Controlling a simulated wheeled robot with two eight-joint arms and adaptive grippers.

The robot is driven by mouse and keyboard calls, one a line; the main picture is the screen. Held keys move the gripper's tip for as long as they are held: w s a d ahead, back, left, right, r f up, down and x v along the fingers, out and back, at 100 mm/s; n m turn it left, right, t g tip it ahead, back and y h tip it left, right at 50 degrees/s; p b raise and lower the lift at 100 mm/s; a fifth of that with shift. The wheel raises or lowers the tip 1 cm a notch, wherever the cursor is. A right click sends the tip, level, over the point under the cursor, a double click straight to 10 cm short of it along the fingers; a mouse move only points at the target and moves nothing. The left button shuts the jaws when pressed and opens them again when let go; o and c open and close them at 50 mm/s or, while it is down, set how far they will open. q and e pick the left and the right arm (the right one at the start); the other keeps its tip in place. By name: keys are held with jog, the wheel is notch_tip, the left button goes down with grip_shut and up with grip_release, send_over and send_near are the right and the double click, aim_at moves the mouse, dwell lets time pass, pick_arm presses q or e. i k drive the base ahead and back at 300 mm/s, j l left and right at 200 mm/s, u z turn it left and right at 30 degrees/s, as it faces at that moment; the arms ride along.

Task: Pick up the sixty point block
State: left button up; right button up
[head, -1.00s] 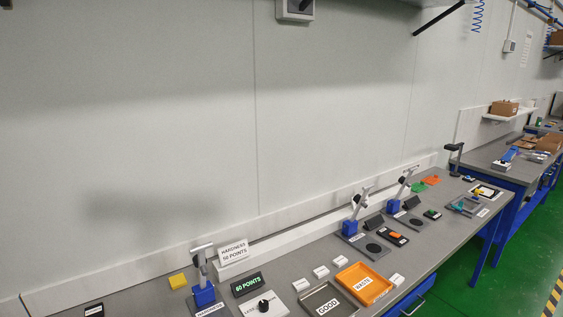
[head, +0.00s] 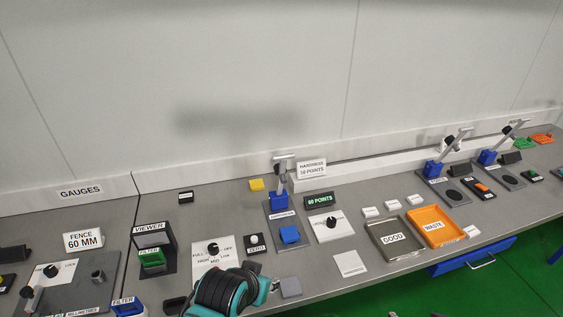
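A yellow block (head: 257,185) lies behind the hardness stand (head: 272,214). A blue block (head: 289,234) sits on that stand's base, under its gauge head. A green-lit display (head: 319,200) right of the stand appears to read 60 POINTS. No number is legible on either block, so I cannot tell which is the sixty point block. A black and teal part of my arm rises at the bottom edge, left of centre, apparently the left one. Its fingertips are not clearly visible, nor whether it holds anything. My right gripper is out of view.
A HARDNESS sign (head: 311,168) stands behind the display. A knob panel (head: 331,227), several white blocks, a grey GOOD tray (head: 375,243) and an orange WASTE tray (head: 457,239) are to the right. A viewer (head: 152,250) and a FENCE sign (head: 84,240) are left.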

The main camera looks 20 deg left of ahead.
aim_at(470, 231)
jog(key=i+l, duration=0.65)
jog(key=i+l+u, duration=0.15)
jog(key=i+l, duration=0.45)
jog(key=l, duration=0.15)
